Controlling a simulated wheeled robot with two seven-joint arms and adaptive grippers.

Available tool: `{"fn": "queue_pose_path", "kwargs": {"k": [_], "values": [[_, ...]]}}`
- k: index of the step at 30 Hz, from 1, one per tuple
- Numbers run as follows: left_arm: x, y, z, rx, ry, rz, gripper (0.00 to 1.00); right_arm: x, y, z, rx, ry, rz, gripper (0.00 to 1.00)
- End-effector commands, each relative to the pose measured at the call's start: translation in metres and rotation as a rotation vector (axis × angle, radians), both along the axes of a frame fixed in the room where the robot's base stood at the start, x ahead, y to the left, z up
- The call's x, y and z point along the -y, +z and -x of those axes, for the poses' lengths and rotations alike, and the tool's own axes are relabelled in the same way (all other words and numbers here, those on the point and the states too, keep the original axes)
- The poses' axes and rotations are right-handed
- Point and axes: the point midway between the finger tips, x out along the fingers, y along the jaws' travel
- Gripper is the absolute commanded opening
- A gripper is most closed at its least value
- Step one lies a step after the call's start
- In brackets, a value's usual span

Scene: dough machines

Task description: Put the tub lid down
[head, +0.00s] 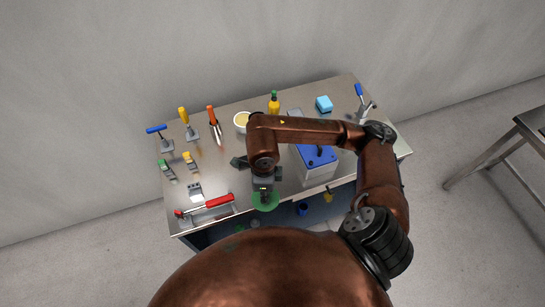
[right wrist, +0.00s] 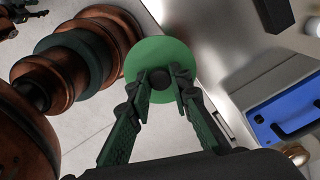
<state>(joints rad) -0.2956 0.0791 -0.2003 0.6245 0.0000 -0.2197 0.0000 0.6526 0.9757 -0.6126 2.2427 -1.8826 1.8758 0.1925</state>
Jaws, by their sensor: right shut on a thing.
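The tub lid, a round green disc (head: 267,205) with a dark knob, hangs at the table's front edge in the head view. In the right wrist view the green lid (right wrist: 180,58) overlaps the table edge and the floor. My right gripper (head: 264,188) is above it; in the right wrist view my right gripper (right wrist: 160,80) is shut on the lid's dark knob. The lid appears held clear of the tabletop, partly beyond the edge; its exact height cannot be told. My left gripper is not in view.
A white box with a blue top (head: 317,155) stands right of the lid. A red-handled tool (head: 218,201) lies left, near the front edge. Several hand tools fill the left side.

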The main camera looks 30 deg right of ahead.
Motion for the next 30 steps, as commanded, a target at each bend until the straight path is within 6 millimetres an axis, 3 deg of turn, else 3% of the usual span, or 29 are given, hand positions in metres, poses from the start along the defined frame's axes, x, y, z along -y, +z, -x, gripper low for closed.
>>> {"fn": "queue_pose_path", "kwargs": {"k": [9, 15, 26, 30], "values": [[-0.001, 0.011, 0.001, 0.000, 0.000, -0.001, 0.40, 0.042, -0.032, -0.062, -0.004, -0.006, 0.001, 0.00], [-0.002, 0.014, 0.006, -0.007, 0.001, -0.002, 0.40, 0.057, -0.069, -0.086, -0.004, -0.002, 0.000, 0.00], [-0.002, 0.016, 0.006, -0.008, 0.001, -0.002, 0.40, 0.068, -0.094, -0.102, -0.003, 0.002, 0.000, 0.00], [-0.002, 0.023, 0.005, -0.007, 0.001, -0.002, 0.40, 0.067, -0.114, -0.101, -0.004, 0.002, -0.001, 0.00]]}}
